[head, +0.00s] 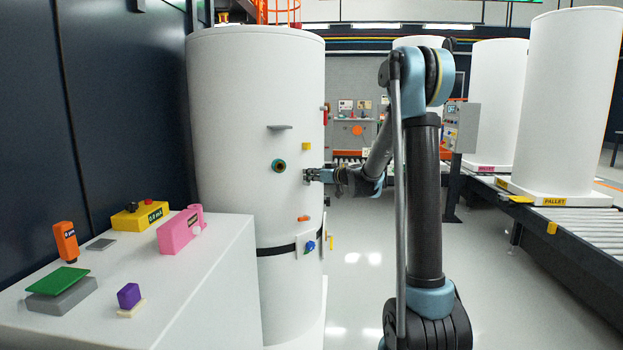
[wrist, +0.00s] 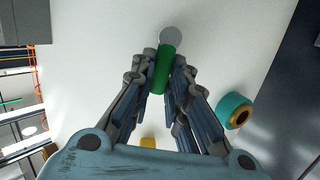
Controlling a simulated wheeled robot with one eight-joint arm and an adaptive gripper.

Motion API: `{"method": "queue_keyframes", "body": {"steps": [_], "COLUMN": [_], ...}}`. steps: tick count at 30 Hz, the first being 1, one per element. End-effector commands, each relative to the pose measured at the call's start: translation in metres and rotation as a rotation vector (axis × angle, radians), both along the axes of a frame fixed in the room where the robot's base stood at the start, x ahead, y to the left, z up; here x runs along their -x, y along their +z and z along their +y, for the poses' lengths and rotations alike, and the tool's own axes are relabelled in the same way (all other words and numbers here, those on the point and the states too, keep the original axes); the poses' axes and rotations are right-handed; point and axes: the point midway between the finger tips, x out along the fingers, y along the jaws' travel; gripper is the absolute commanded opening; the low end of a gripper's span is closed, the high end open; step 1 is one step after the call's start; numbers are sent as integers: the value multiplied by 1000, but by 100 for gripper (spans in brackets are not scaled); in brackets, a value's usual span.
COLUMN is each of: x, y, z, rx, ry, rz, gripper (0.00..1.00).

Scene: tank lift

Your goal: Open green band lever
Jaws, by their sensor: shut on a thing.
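The green band lever (wrist: 163,68) shows in the wrist view as a short green bar with a round grey disc (wrist: 171,36) at its far end, against the white tank wall. My gripper (wrist: 163,82) is shut on the green bar, with a finger on each side of it. In the head view my gripper (head: 311,175) is at the right part of the white tank (head: 235,120), at about mid height. There the gripper hides the lever.
A teal ring with a dark centre (head: 279,166) sits left of my gripper on the tank. A yellow block (head: 306,146) is above it, and an orange part (head: 303,218) and a blue knob (head: 310,246) are below. A white bench (head: 215,260) with several coloured devices stands at front left.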

Motion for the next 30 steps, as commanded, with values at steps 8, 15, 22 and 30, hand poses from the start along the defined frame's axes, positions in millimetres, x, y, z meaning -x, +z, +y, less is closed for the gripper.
{"method": "queue_keyframes", "body": {"steps": [8,15,22,30], "x": [-2,-1,0,20], "y": [0,0,0,5], "z": [-1,0,-1,-24], "rx": [1,0,-1,-2], "ry": [-3,-2,-1,-3], "rz": [-1,0,0,1], "gripper": [0,35,35,35]}}
